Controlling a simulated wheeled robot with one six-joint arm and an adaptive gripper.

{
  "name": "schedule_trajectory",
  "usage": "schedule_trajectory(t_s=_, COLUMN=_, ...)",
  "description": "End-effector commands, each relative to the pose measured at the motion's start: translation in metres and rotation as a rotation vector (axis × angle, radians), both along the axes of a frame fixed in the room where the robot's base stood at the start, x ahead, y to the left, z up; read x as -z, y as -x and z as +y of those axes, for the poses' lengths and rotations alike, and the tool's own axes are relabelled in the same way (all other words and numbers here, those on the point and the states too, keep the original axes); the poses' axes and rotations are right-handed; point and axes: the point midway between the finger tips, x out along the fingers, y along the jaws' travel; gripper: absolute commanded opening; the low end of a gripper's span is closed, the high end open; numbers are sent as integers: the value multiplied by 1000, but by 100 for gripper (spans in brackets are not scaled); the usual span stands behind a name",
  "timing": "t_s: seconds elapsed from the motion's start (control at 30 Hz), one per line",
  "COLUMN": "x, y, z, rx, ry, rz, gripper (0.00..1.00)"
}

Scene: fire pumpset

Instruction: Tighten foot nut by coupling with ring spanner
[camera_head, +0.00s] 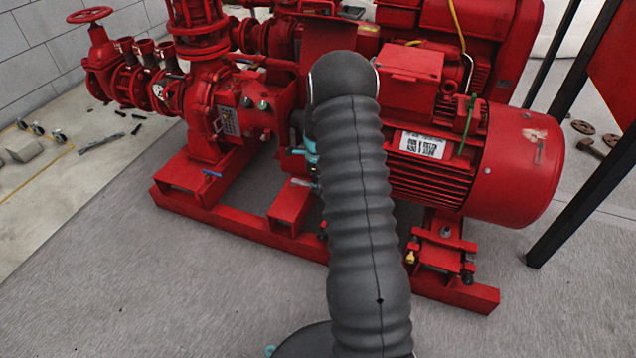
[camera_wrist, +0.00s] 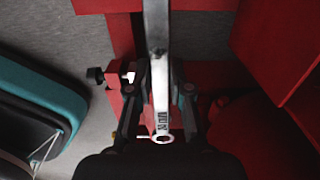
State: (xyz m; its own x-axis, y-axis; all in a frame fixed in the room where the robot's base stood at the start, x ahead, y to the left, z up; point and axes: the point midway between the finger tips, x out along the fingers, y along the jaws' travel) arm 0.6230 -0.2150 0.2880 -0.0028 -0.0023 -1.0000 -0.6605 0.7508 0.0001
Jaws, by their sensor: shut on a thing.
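In the wrist view a silver ring spanner (camera_wrist: 158,38) runs lengthwise from the top edge down between my fingers. Its near ring end (camera_wrist: 163,139) shows close to the camera; its far end is out of the picture. My gripper (camera_wrist: 160,68) is shut on the spanner's shank, a finger on each side. A dark bolt head or nut (camera_wrist: 95,75) sticks out beside a red bracket (camera_wrist: 113,77), left of the spanner and apart from it. I cannot tell whether it is the foot nut. In the head view my arm hides the coupling area and most of my gripper.
The red pump (camera_head: 205,105) stands left of my arm and the red motor (camera_head: 510,165) right, both on a red base frame (camera_head: 235,226). A motor foot (camera_head: 445,238) has several bolts. A black post (camera_head: 570,150) stands at right. The front floor (camera_head: 130,290) is clear.

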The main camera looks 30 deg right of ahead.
Motion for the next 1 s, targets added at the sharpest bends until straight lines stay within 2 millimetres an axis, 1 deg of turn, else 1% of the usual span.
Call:
schedule_trajectory(t_s=0.53, x=1, y=0, z=0, rx=-2, ry=1, rz=-1, gripper=0)
schedule_trajectory(t_s=1.0, x=11, y=0, z=0, rx=-2, ry=1, rz=-1, gripper=0)
